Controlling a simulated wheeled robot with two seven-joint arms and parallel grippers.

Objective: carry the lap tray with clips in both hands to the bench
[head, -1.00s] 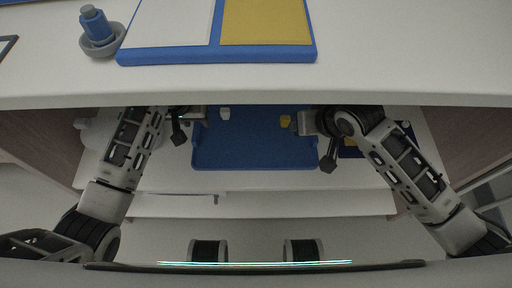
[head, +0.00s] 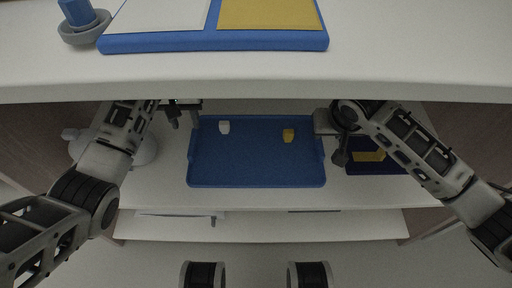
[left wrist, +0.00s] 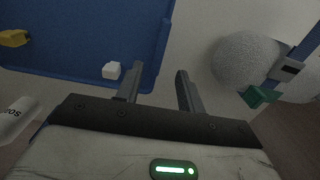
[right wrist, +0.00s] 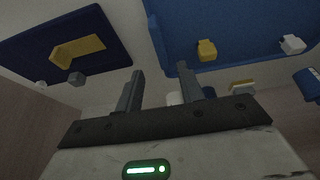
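The lap tray (head: 255,165) is a blue, low-rimmed tray lying flat on a white shelf under a countertop. A white clip (head: 224,127) and a yellow clip (head: 288,135) are on it. My left gripper (head: 184,116) is at its left edge. In the left wrist view its fingers (left wrist: 158,85) are apart, one overlapping the tray rim (left wrist: 160,50), one outside it. My right gripper (head: 338,150) is by its right edge. In the right wrist view its fingers (right wrist: 160,85) are also apart, across the line of the rim. Contact cannot be told.
The countertop (head: 400,60) overhangs the shelf and holds a blue-edged board (head: 215,42) and a bowl with a blue bottle (head: 82,22). A white rounded object (head: 138,150) is left of the tray; a dark blue item with yellow (head: 370,158) is right.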

